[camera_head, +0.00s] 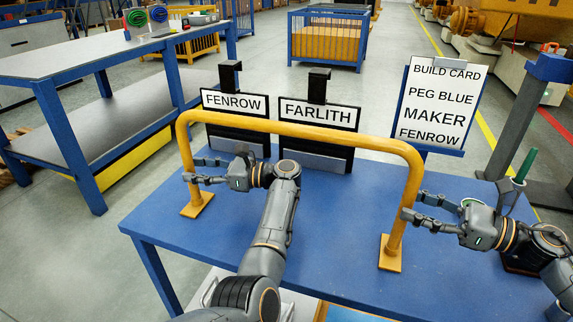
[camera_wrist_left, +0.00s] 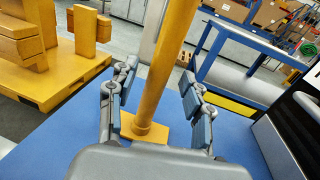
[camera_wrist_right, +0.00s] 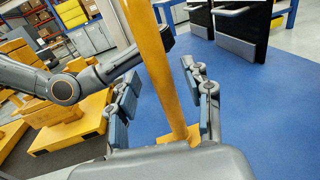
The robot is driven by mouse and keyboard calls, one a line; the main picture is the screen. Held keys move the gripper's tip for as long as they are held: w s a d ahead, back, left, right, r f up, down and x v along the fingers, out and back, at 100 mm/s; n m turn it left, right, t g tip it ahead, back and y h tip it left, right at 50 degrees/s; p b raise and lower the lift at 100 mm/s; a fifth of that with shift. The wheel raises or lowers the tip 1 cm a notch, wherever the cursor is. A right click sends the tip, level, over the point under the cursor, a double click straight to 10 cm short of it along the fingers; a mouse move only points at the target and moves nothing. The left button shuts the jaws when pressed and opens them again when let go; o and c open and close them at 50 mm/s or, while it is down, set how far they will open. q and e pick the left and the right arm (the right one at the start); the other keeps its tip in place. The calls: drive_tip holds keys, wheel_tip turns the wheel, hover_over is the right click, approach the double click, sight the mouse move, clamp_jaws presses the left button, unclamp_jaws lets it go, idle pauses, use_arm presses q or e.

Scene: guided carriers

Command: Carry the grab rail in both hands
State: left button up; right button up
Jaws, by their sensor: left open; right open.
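The yellow grab rail (camera_head: 300,127) stands upright on the blue table (camera_head: 330,215), its two legs ending in square foot plates. My left gripper (camera_head: 194,170) is open at the left leg. In the left wrist view the left leg (camera_wrist_left: 168,70) passes between the open fingers (camera_wrist_left: 158,105). My right gripper (camera_head: 412,203) is open at the right leg. In the right wrist view the right leg (camera_wrist_right: 160,75) passes between the open fingers (camera_wrist_right: 165,105), closer to the left finger at the top. I cannot tell whether any finger touches the rail.
Two dark holders with signs FENROW (camera_head: 235,103) and FARLITH (camera_head: 320,113) stand behind the rail. A build card (camera_head: 440,100) reads PEG BLUE, MAKER FENROW. A green peg (camera_head: 526,165) stands at the right. A blue workbench (camera_head: 110,60) is at the left.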

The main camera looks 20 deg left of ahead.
drive_tip(key=shift+w+a, duration=0.25)
drive_tip(key=shift+a, duration=0.9)
use_arm(q)
drive_tip(key=shift+s+a, duration=0.25)
drive_tip(key=shift+a, duration=0.9)
drive_tip(key=shift+c, duration=0.4)
use_arm(e)
drive_tip(key=shift+c, duration=0.4)
use_arm(q)
clamp_jaws()
use_arm(e)
clamp_jaws()
